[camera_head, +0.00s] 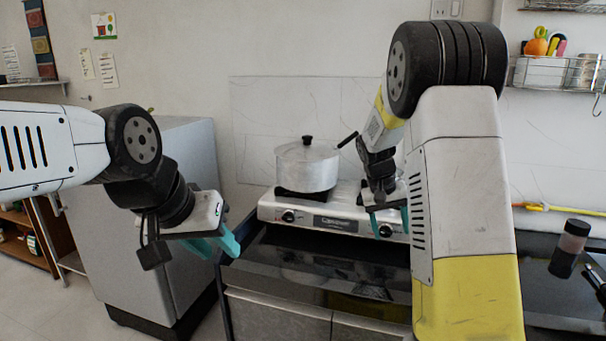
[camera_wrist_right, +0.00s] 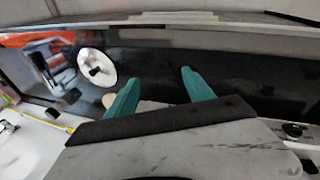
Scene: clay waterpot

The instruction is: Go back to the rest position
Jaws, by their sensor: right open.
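My left gripper (camera_head: 228,243) hangs at the left of the counter, in front of the grey fridge, with teal fingers pointing down and to the right. From this angle I cannot tell whether its fingers are apart. My right gripper (camera_head: 389,222) is in front of the stove's right part, with its teal fingers apart and pointing down. In the right wrist view its two teal fingers (camera_wrist_right: 161,92) are spread with nothing between them. A lidded metal pot (camera_head: 307,167) stands on the left burner of the white stove (camera_head: 330,222), clear of both grippers.
The dark counter (camera_head: 300,257) is clear in front of the stove. The grey fridge (camera_head: 150,230) stands left of it. A dark bottle (camera_head: 569,248) is at the counter's right.

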